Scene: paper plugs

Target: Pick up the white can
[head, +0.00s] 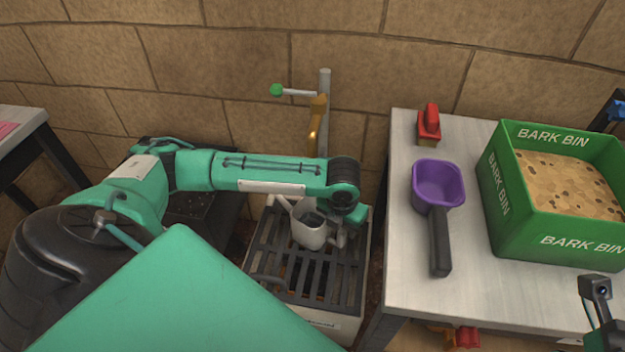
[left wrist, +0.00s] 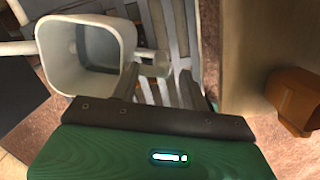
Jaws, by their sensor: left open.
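The white can (head: 310,232), a small watering can with a spout toward the upper left, stands on a slatted metal grate (head: 290,270) under a tap. My left gripper (head: 350,216) is just to the right of the can, pointing down. In the left wrist view the can's open square mouth (left wrist: 125,38) is at upper left. Its handle (left wrist: 150,62) reaches toward the gap between the two fingertips of my left gripper (left wrist: 160,78). The fingers are apart; whether they touch the handle cannot be told. The right gripper's fingers are not visible.
A tap post (head: 325,120) with a green-ended lever (head: 277,90) rises behind the grate. The table (head: 405,290) at right holds a purple scoop (head: 438,190), a red-handled brush (head: 429,125) and a green bark bin (head: 500,205). A brick wall stands behind.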

